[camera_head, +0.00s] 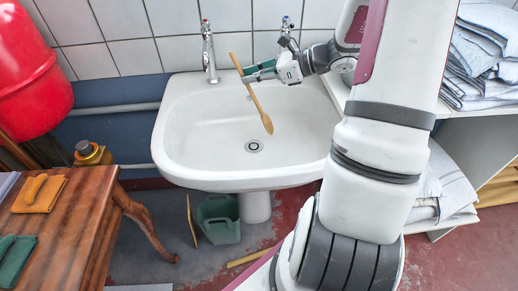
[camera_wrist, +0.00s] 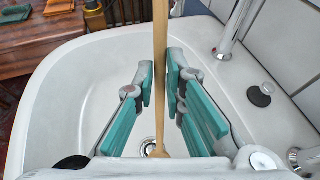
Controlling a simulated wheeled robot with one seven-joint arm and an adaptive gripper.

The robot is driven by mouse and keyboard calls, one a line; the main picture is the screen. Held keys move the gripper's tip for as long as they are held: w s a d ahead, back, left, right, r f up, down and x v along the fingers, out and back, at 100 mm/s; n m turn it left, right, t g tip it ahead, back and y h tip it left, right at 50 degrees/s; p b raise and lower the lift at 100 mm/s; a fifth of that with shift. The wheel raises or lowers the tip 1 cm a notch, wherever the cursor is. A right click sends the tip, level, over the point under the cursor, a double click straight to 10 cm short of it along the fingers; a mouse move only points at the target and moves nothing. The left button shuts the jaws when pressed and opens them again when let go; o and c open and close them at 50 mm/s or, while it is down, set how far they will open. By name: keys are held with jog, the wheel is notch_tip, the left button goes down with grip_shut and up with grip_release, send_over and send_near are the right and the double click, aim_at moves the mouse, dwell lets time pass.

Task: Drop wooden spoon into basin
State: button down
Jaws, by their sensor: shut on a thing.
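The wooden spoon (camera_head: 251,92) is held by its handle in my gripper (camera_head: 260,72), tilted, with its bowl end lower and to the right in the head view. In the wrist view the spoon (camera_wrist: 160,60) runs lengthwise between the green finger pads of my gripper (camera_wrist: 160,85). The white basin (camera_head: 180,135) lies beneath the spoon, and its drain shows below the spoon's bowl end. The basin (camera_wrist: 60,105) also fills much of the wrist view. I see no contact between the spoon and the basin.
Two taps stand at the basin's back edge, the left one (camera_head: 208,50) clear of my gripper. A wooden table (camera_head: 75,215) stands at the left, below a red tank (camera_head: 30,85). A green bucket (camera_head: 218,220) is under the basin. Shelves with folded cloths (camera_head: 480,60) are at the right.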

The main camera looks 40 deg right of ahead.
jog(key=shift+f+b, duration=0.75)
jog(key=shift+f, duration=0.5)
jog(key=c, duration=1.6)
grip_release()
jog(key=shift+o, duration=0.2)
jog(key=v, duration=1.2)
jog(key=shift+a, duration=0.1)
